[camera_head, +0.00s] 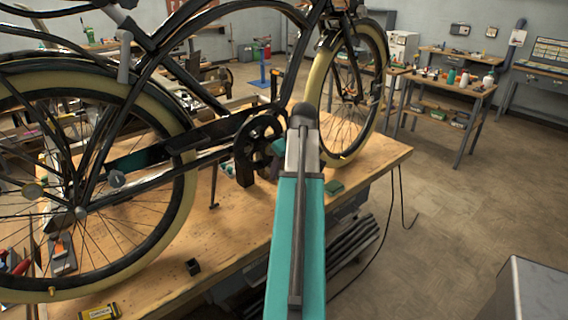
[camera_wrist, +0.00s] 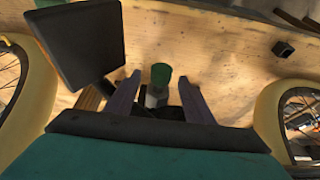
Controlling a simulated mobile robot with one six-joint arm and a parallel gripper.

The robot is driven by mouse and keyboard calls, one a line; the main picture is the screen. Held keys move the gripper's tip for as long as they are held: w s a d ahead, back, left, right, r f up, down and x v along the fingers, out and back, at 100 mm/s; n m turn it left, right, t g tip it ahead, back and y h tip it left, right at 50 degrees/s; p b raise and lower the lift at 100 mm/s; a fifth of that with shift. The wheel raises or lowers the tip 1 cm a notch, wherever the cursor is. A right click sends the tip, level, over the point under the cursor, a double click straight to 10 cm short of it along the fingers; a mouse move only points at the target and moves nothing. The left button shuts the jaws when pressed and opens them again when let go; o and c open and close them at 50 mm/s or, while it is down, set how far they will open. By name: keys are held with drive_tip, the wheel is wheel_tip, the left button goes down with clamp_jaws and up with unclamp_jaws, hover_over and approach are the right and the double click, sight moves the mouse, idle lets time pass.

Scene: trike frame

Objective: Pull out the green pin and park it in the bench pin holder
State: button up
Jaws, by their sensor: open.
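The green pin (camera_wrist: 161,74) shows its round green head in the wrist view, with a grey part below it. My gripper (camera_wrist: 158,82) is open, with one finger on each side of the pin; I cannot tell whether either finger touches it. The pin's lower end is hidden by the gripper and dark parts. A small black square socket, which looks like the bench pin holder (camera_head: 193,266), stands empty on the bench near its front edge. It also shows at the upper right of the wrist view (camera_wrist: 283,48). I cannot make out the pin in the head view.
A black bicycle frame (camera_head: 205,130) with cream tyres stands over the wooden bench (camera_head: 150,279). A dark flat pedal (camera_wrist: 82,44) is close to my left finger in the wrist view.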

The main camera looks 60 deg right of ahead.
drive_tip(key=shift+w+f, duration=0.2)
drive_tip(key=shift+f, duration=0.3)
drive_tip(key=c, duration=1.1)
drive_tip(key=shift+c, duration=0.2)
drive_tip(key=shift+s, duration=0.15)
drive_tip(key=shift+s+a, duration=0.15)
drive_tip(key=shift+s, duration=0.3)
drive_tip(key=shift+s+a+f+p, duration=0.1)
drive_tip(key=shift+s+a+p, duration=0.1)
drive_tip(key=shift+s, duration=0.5)
drive_tip(key=shift+s+a+f+p, duration=0.15)
drive_tip(key=shift+s+a, duration=0.1)
drive_tip(key=shift+s, duration=0.4)
drive_tip(key=shift+s+a+f+p, duration=0.1)
drive_tip(key=shift+s+a+p, duration=0.1)
drive_tip(key=shift+s, duration=0.5)
